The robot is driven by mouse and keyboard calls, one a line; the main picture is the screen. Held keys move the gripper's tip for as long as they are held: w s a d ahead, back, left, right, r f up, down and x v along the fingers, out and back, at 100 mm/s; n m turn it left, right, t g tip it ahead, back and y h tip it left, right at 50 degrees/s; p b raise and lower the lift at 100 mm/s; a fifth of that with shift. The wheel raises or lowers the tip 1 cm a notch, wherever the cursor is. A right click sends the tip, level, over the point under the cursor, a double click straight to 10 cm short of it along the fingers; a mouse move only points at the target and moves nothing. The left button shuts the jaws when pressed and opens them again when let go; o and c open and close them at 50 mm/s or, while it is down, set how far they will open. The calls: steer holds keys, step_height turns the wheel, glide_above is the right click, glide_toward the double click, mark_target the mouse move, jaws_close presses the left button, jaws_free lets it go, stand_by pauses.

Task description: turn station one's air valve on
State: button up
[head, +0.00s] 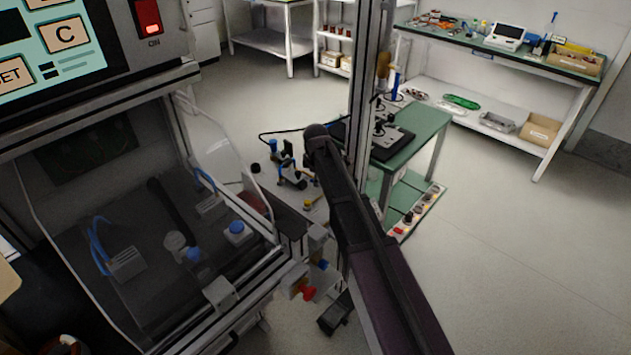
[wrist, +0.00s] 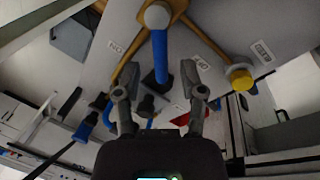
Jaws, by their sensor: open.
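In the wrist view, a valve lever with a blue handle (wrist: 160,58) hangs from a round grey hub, with brass-coloured pipes (wrist: 200,32) branching from it. Small printed labels are on the pale panel on both sides of the handle; they appear upside down and are hard to read. My gripper (wrist: 160,83) is open. Its two fingers are on either side of the lower handle in the picture, with gaps on both sides; I cannot tell the depth between them. In the head view I cannot make out my gripper or the lever clearly.
A yellow knob (wrist: 240,77) stands right of the lever in the wrist view, and a red part (wrist: 190,117) shows beyond my right finger. In the head view, a clear-covered machine (head: 145,260) fills the left and a green-topped table (head: 425,130) stands beyond. The right floor is free.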

steer(key=shift+f, duration=0.1)
steer(key=shift+c, duration=0.2)
jaws_close()
steer(key=shift+a, duration=0.3)
steer(key=shift+d, duration=0.25)
steer(key=shift+w, duration=0.1)
steer(key=w+m, duration=0.1)
steer(key=m, duration=0.3)
steer(key=shift+w+d+h, duration=0.1)
steer(key=shift+w+h, duration=0.25)
steer(key=shift+h, duration=0.05)
steer(key=shift+w+d+m+h, duration=0.15)
steer(key=shift+w+m, duration=0.15)
steer(key=shift+m, duration=0.65)
steer(key=shift+w+d+m+h, duration=0.15)
steer(key=shift+w+m, duration=0.15)
steer(key=shift+m, duration=0.65)
